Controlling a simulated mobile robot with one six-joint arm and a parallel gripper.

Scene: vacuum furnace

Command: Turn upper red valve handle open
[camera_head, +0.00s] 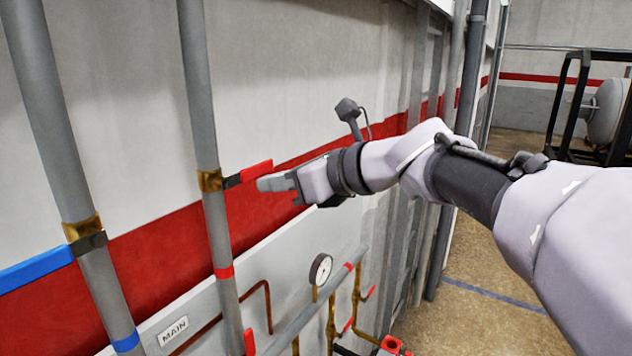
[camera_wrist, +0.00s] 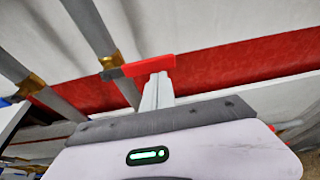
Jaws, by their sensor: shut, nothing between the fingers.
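The upper red valve handle (camera_head: 256,172) sticks out to the right from a brass valve (camera_head: 210,180) on a grey vertical pipe. It points sideways, across the pipe. In the wrist view the red handle (camera_wrist: 150,66) runs across just beyond my fingertips, with the brass valve (camera_wrist: 110,60) to its left. My gripper (camera_head: 264,184) is shut with nothing between its fingers. Its tips are at the right end of the handle in the head view; I cannot tell whether they touch it. In the wrist view my gripper (camera_wrist: 157,80) shows its closed fingers pointing at the handle.
A blue handle (camera_head: 35,268) sits on the left pipe's brass valve (camera_head: 83,228). Below are a pressure gauge (camera_head: 320,270), a "MAIN" sign (camera_head: 173,331), thin pipes and smaller red handles. The wall is close behind the pipes. Open floor (camera_head: 490,265) lies to the right.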

